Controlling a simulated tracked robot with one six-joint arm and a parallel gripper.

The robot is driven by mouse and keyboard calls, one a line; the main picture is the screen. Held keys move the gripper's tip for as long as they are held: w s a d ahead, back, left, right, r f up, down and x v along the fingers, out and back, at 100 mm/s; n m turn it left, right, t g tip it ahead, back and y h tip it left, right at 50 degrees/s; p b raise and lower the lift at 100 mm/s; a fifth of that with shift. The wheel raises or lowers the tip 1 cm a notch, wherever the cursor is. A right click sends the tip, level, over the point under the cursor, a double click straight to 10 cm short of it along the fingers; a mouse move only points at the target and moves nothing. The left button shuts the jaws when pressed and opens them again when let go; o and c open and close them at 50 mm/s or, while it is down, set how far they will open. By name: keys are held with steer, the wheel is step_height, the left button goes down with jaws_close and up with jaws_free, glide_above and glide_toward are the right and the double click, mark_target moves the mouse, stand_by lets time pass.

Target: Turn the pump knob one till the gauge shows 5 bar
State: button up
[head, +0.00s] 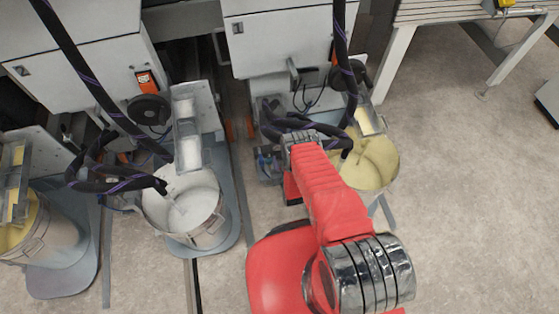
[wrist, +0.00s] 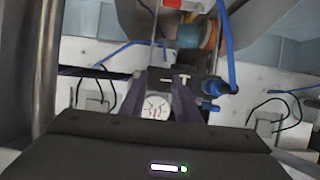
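In the wrist view, a round white gauge (wrist: 157,106) with dark and red markings shows between the two dark fingers of my gripper (wrist: 164,76). The fingers stand apart. A dark block with a pale T-shaped mark (wrist: 182,79) sits near the fingertips; I cannot tell whether they touch it. The gauge reading is too small to make out. No pump knob can be picked out for certain. In the head view my red arm reaches towards the pump area in front of the right cabinet, and it hides my gripper.
A bucket of yellow liquid (head: 379,163) stands just right of my arm, a bucket of white liquid (head: 207,219) to the left. Black hoses (head: 345,60) hang close to the arm. A blue hose (wrist: 226,55) runs near the fingers.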

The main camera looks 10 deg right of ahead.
steer(key=c, duration=0.4)
steer(key=shift+c, duration=0.2)
steer(key=shift+d+m+y, duration=0.25)
steer(key=shift+m+y, duration=0.85)
steer(key=shift+m, duration=0.4)
steer(key=o, duration=1)
steer(key=shift+o, duration=0.2)
steer(key=shift+s, duration=0.15)
